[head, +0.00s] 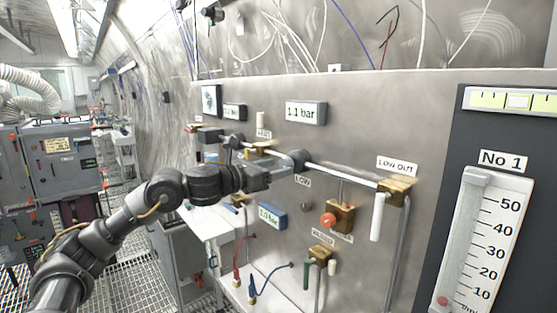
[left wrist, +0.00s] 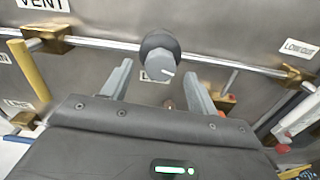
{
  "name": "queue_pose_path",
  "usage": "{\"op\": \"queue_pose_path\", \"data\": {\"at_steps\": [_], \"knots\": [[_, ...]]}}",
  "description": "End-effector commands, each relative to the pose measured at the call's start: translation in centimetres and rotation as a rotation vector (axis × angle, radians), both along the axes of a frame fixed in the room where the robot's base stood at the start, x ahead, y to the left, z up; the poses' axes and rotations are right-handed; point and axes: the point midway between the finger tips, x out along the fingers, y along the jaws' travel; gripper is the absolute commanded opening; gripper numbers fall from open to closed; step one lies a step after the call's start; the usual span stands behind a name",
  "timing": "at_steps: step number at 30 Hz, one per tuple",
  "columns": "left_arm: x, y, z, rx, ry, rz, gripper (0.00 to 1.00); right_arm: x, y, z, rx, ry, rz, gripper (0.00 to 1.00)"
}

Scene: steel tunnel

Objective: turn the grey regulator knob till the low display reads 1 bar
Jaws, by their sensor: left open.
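The grey regulator knob (left wrist: 160,56) sits on a horizontal steel pipe in the left wrist view and has a white pointer line on its face. It also shows in the head view (head: 298,159). My left gripper (left wrist: 157,82) is open, with one finger on each side and the knob just beyond the fingertips. It also shows in the head view (head: 277,172). I cannot tell whether the fingers touch the knob. A white display (head: 305,113) above the pipe reads 1.1 bar. A LOW label (head: 303,181) is below the knob. My right gripper is out of view.
A brass LOW OUT valve (head: 395,188) with a white handle is right of the knob. A red-knobbed brass valve (head: 341,216) and a blue gauge (head: 272,216) sit below the pipe. A tall flow meter (head: 480,240) stands at far right.

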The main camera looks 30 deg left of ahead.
Motion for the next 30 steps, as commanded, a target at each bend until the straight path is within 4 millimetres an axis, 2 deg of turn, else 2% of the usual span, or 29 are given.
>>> {"op": "queue_pose_path", "data": {"at_steps": [6,14,24,30], "knots": [[1.36,-0.44,0.04,-0.001,-0.001,0.000,0.59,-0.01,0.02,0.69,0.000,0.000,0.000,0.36],[1.44,-0.46,-0.06,0.000,0.000,0.000,0.59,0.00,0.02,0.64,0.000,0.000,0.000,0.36],[1.42,-0.47,-0.05,0.000,0.000,0.000,0.15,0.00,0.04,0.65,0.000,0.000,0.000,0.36],[1.43,-0.45,-0.12,-0.085,0.024,0.000,0.15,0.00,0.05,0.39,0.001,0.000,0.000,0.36]]}}
